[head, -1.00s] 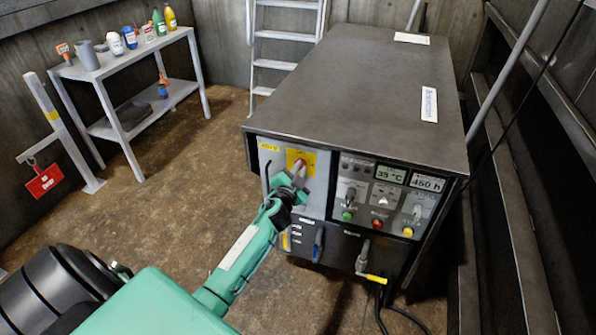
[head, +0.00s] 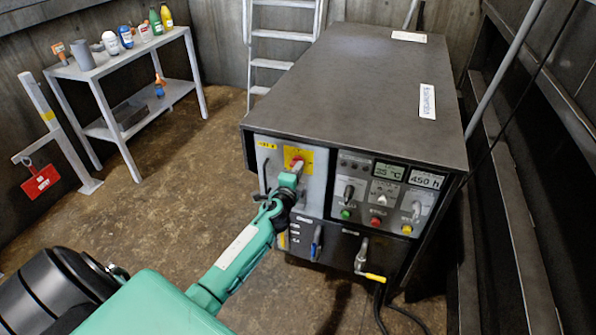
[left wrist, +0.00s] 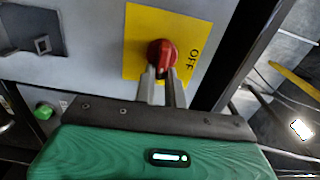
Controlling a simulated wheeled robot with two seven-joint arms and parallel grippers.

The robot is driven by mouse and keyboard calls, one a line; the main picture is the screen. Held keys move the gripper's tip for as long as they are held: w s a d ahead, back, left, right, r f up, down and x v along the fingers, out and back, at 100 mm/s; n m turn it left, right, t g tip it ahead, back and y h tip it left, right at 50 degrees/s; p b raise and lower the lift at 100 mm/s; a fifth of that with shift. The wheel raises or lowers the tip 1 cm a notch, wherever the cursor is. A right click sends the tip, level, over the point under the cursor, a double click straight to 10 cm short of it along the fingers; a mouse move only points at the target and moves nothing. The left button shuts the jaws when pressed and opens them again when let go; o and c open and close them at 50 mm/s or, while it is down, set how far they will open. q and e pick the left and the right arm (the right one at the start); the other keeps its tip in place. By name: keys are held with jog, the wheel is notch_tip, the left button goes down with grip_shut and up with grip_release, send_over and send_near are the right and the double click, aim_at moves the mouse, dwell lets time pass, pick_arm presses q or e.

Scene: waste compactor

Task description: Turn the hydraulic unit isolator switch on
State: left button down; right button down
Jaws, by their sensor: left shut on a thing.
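The isolator switch is a red rotary knob (left wrist: 161,54) on a yellow plate (left wrist: 199,28) on the hydraulic unit's front panel. The plate also shows in the head view (head: 307,156), at the upper left of the unit's front. The word OFF is readable on the plate beside the knob in the left wrist view. My left gripper (left wrist: 163,76) is shut on the red knob, its two grey fingers on either side of it. In the head view my left gripper (head: 293,172) reaches the knob from below and hides part of it. My right gripper is not in view.
The hydraulic unit (head: 350,85) has a control panel with displays, buttons and switches right of the isolator. A yellow-handled lever (head: 374,277) and cables are below. A shelf (head: 150,52) with bottles and a red tag (head: 41,182) stand at left. The floor between is clear.

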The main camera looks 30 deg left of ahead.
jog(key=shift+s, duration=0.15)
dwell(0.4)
pick_arm(q)
jog(key=c, duration=1.5)
grip_release()
jog(key=shift+o, duration=0.2)
jog(key=shift+s, duration=0.1)
